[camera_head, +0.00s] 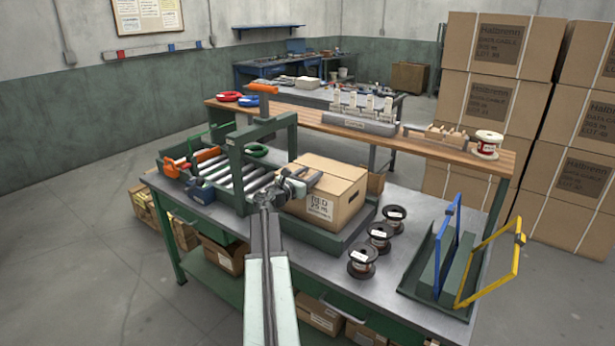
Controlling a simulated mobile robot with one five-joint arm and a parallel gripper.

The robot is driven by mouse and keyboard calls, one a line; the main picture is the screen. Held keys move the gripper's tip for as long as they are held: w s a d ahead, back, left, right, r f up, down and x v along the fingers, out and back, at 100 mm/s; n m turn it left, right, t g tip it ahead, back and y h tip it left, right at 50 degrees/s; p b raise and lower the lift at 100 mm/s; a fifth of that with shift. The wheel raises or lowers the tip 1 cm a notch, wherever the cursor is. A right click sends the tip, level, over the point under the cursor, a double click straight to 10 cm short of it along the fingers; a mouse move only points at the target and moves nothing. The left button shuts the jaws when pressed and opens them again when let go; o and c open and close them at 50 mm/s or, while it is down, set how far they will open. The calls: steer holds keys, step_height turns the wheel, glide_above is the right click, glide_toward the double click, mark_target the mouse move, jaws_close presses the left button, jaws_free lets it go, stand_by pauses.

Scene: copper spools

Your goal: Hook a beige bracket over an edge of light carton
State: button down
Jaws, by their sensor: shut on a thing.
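The light carton (346,203), a closed box with a white label on its front, sits on the green-framed bench platform. My gripper (306,178) is at the carton's upper left edge, overlapping its top in the picture. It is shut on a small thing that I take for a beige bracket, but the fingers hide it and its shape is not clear. I cannot tell whether it touches the carton. Several small upright beige pieces stand in a grey rack (362,125) on the raised wooden shelf.
A green post frame with an orange handle (262,88) stands close left of my gripper, beside a roller bed (237,177). Dark spools (380,236) stand right of the carton. A stand with blue and yellow frames (495,265) is at the right.

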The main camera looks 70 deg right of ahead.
steer(key=c, duration=0.6)
jaws_free()
steer(key=shift+c, duration=0.2)
steer(key=v, duration=0.7)
steer(key=shift+a, duration=0.35)
steer(key=shift+w, duration=0.25)
